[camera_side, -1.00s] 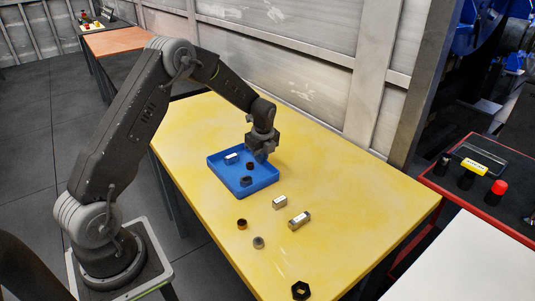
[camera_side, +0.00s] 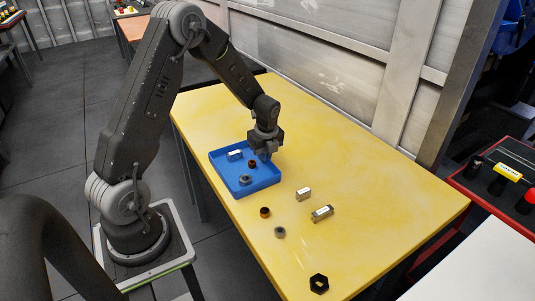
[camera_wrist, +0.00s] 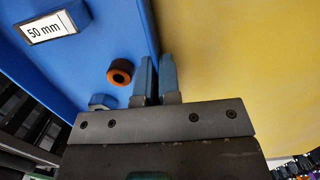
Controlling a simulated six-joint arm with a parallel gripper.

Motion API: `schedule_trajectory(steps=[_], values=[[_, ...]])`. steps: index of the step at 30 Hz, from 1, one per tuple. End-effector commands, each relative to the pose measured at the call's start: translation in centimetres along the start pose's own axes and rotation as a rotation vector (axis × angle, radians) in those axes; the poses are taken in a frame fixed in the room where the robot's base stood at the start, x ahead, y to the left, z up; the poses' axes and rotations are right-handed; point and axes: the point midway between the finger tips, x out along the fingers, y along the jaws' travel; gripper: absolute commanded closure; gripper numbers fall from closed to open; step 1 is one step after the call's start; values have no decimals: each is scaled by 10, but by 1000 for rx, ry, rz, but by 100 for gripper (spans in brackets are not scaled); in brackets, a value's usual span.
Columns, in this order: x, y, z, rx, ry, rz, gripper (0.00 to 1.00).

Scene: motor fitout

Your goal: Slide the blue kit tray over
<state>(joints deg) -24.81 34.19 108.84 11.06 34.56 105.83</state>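The blue kit tray (camera_side: 222,176) lies on the yellow table near the edge on my arm's side. It holds a labelled block (camera_side: 235,155), a dark orange-rimmed ring (camera_side: 252,164) and a grey nut (camera_side: 246,180). My gripper (camera_side: 264,156) is at the tray's far right wall. In the wrist view my gripper (camera_wrist: 157,75) has one finger inside the blue tray (camera_wrist: 105,35) and one outside over the table, close together with the wall between them. The block (camera_wrist: 45,28) reads "50 mm"; the orange-rimmed ring (camera_wrist: 120,72) is left of the fingers. The wall's lower part is hidden.
Loose on the yellow table (camera_side: 370,185) are two labelled blocks (camera_side: 303,194) (camera_side: 321,213), an orange-brown ring (camera_side: 265,212), a grey nut (camera_side: 280,232) and a black hex nut (camera_side: 319,283). The table right of the tray toward the wall is clear.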

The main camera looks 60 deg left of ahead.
Motion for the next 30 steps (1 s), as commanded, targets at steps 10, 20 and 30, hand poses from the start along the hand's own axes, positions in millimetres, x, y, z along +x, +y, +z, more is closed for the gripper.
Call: schedule_trajectory(steps=[10,20,30], values=[[0,0,0,0,0,0,84],[0,0,0,0,0,0,66],[-30,-1,1,0,-3,-5,66]])
